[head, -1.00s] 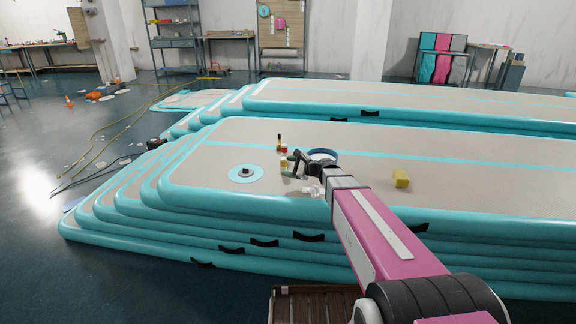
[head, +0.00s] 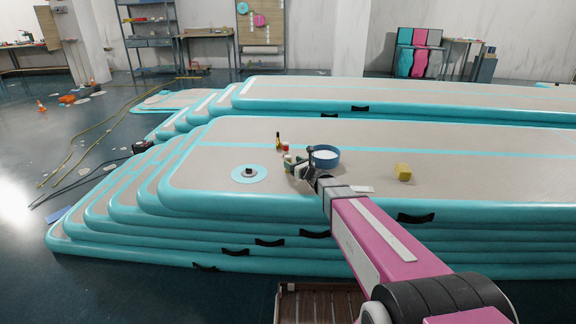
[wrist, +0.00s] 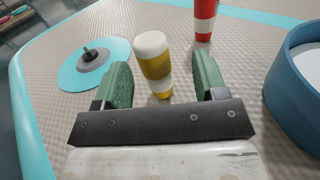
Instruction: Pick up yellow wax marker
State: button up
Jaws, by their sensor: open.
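The yellow wax marker (wrist: 155,72) looks like a short upright yellow cylinder with a white top and a white band low down. It stands on the beige top of the inflatable track (head: 450,165). In the wrist view it sits between and just beyond the green fingers of my gripper (wrist: 162,66), with a gap on each side. My gripper is open and empty. In the head view my gripper (head: 298,165) is low over the track near the blue bowl, and the marker is too small and partly hidden there to make out clearly.
A red and white cylinder (wrist: 204,18) stands behind the marker. A blue bowl (wrist: 292,100) with white contents is close on the right. A teal disc (wrist: 80,74) with a dark knob lies left. A yellow block (head: 402,172) sits farther right, with clear track around it.

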jog(key=x, duration=0.5)
jog(key=shift+s+a, duration=0.1)
jog(key=shift+a, duration=0.25)
jog(key=c, duration=1)
